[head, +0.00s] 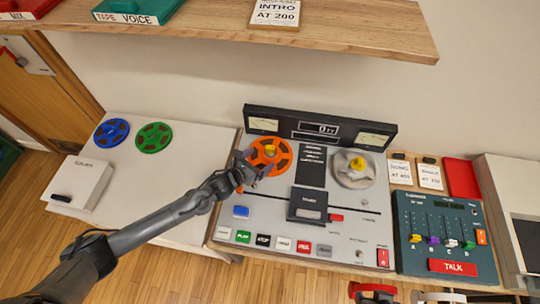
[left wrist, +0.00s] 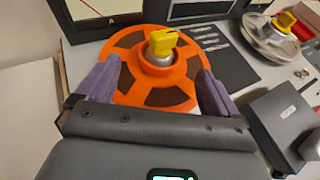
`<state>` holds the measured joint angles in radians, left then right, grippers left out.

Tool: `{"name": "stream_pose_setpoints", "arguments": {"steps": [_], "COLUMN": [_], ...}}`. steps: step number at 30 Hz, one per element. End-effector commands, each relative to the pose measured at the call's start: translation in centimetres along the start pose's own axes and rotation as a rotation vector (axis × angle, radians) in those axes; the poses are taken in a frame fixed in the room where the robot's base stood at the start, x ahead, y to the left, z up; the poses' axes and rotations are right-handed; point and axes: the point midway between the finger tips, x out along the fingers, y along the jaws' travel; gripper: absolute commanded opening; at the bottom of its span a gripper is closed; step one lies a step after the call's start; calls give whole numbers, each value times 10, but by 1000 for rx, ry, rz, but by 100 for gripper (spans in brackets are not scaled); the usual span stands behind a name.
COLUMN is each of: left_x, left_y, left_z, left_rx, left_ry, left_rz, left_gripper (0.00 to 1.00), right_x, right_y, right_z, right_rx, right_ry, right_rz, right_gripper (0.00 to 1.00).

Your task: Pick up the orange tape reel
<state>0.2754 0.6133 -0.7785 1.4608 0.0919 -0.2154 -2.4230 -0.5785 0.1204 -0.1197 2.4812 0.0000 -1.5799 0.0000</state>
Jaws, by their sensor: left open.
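The orange tape reel (head: 264,150) lies on the left spindle of the tape machine (head: 240,202), with a yellow cap (head: 270,151) at its centre. In the left wrist view the orange reel (left wrist: 130,88) fills the space ahead of my left gripper, and the yellow cap (left wrist: 163,42) stands up from its hub. My left gripper (head: 249,166) is at the reel's near edge. In the wrist view its two purple fingers (left wrist: 155,85) are apart, one on either side of the hub, over or beside the reel; contact is unclear. My right gripper is not visible.
A blue reel (head: 111,132) and a green reel (head: 154,137) lie on the white table at left, with a white box (head: 80,183) nearer. A silver reel (head: 353,168) is on the right spindle. A meter panel (head: 318,127) stands behind; a wooden shelf (head: 350,28) overhangs.

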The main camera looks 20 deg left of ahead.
Motion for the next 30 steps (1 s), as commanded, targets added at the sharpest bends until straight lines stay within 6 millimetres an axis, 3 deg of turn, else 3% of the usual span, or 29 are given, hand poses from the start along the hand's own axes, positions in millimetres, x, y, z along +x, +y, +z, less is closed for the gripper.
{"name": "stream_pose_setpoints", "arguments": {"steps": [12,22,30], "left_x": [45,49,49], "left_y": [0,0,0], "left_z": [1,1,1], "left_rx": [-2,0,-1], "left_ry": [-1,0,0], "left_rz": [1,0,0], "left_gripper": [94,94,55], "right_x": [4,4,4], "right_y": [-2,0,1], "right_z": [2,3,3], "right_rx": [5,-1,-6], "right_ry": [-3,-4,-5], "right_rz": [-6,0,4], "right_gripper": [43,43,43]}}
